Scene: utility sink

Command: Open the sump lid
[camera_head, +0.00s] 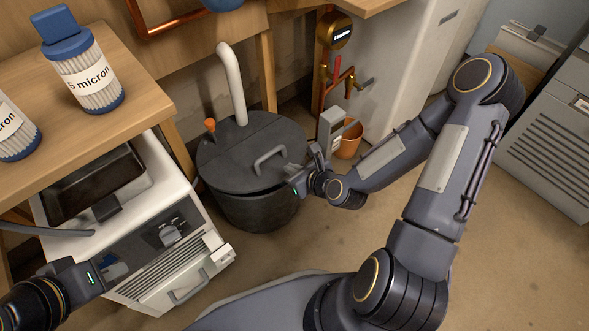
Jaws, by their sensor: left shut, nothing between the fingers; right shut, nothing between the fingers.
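The sump basin (255,211) is a dark round tub on the floor in the middle of the head view. Its dark grey sump lid (235,171) lies flat on top, with a seam across it and a grey bar handle (270,159) on the near right part. A white pipe (232,85) rises from its far part. My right gripper (305,174) is shut and empty at the right rim of the lid, a little right of the handle; whether it touches the rim I cannot tell. My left gripper (113,268) is shut and empty at lower left, in front of the white appliance.
A white appliance (175,262) with a dark-topped basin stands left of the sump. A wooden bench (135,72) with filter cartridges (85,75) overhangs it. An orange bucket (347,140) and copper pipes with a gauge (337,31) stand behind right. Floor at front right is clear.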

